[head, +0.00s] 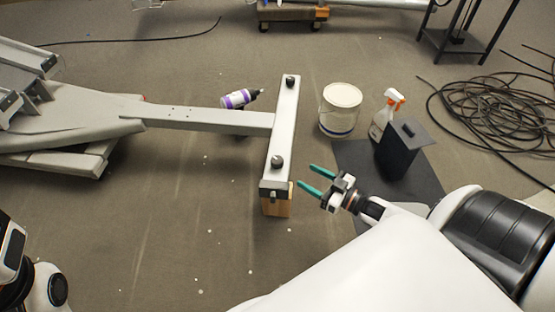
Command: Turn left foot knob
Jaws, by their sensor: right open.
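The grey elliptical frame (200,115) ends in a white crossbar (283,125) at the centre of the head view. One black knob (277,161) sits on the near end of the crossbar and another black knob (290,80) on the far end. A wooden block (276,206) is under the near end. My right gripper (306,176) is open, its two teal fingers pointing at the near end from the right. They look close to the near knob but apart from it, with nothing between them. Part of my left arm shows at the lower left; its gripper is out of view.
A white bucket (341,108), a spray bottle (385,115) and a dark box (402,148) on a black mat (362,160) stand right of the crossbar. A purple-and-white bottle (238,99) lies beyond the beam. Coiled black cable (485,110) covers the far right floor.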

